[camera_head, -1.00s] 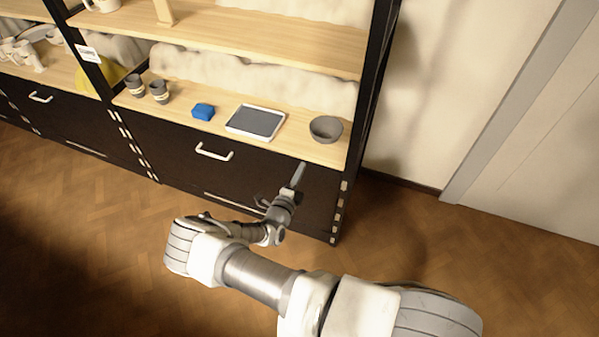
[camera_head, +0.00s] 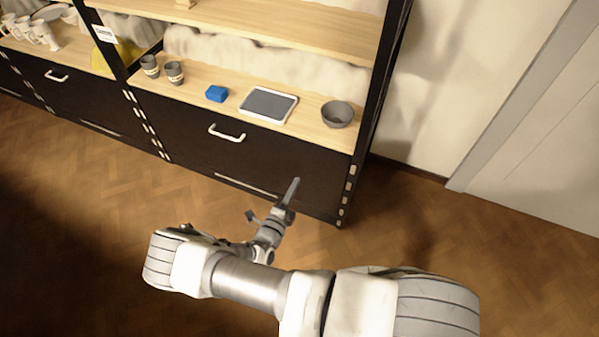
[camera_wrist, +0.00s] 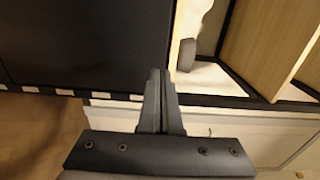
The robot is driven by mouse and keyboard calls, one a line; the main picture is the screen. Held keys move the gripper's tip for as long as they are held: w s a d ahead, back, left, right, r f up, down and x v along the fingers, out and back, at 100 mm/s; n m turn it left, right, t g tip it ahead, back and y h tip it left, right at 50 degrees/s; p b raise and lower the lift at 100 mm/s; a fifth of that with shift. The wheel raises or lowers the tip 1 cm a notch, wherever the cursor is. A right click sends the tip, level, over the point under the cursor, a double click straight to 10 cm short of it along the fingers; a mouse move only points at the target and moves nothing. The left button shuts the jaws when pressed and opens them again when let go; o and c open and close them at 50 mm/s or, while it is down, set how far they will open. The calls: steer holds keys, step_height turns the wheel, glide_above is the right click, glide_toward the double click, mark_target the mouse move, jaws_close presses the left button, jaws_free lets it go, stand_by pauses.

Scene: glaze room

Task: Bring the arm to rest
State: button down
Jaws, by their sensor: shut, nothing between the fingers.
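My gripper (camera_head: 294,188) is in front of the black cabinet (camera_head: 190,135), below the shelf board and apart from the things on it. Its fingers are shut together and hold nothing. In the wrist view my gripper (camera_wrist: 159,75) points at the dark cabinet front (camera_wrist: 85,45), and its fingers meet with nothing between them. My arm is bent, reaching from the lower right toward the cabinet.
A white drawer handle (camera_head: 227,133) sticks out. The wooden floor (camera_head: 80,200) at left is clear.

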steer(key=shift+s+a, duration=0.15)
steer(key=shift+s, duration=0.15)
steer(key=s+d+r+m+g, duration=0.2)
steer(key=d+r+m+g, duration=0.25)
steer(key=r+m, duration=0.55)
steer(key=s+d+r+m+g+h, duration=0.1)
steer(key=d+r+m+g, duration=0.4)
steer(key=r+m, duration=0.5)
steer(key=s+d+r+m+g, duration=0.25)
steer(key=r+m+g, duration=0.35)
steer(key=r+m, duration=0.4)
steer(key=s+d+r+m+t+y, duration=0.2)
steer(key=s+r+m+y, duration=0.2)
steer(key=s+r+m, duration=0.5)
steer(key=s+d+r+m+t+y, duration=0.25)
steer(key=s+r+m+y, duration=0.2)
steer(key=r+m, duration=0.45)
step_height(320, 180, up, 16)
steer(key=m+p, duration=0.1)
steer(key=p, duration=1.5)
steer(key=shift+s+a+f+p, duration=0.25)
steer(key=shift+s+a+p, duration=0.05)
steer(key=shift+s+a, duration=0.15)
steer(key=shift+h, duration=0.25)
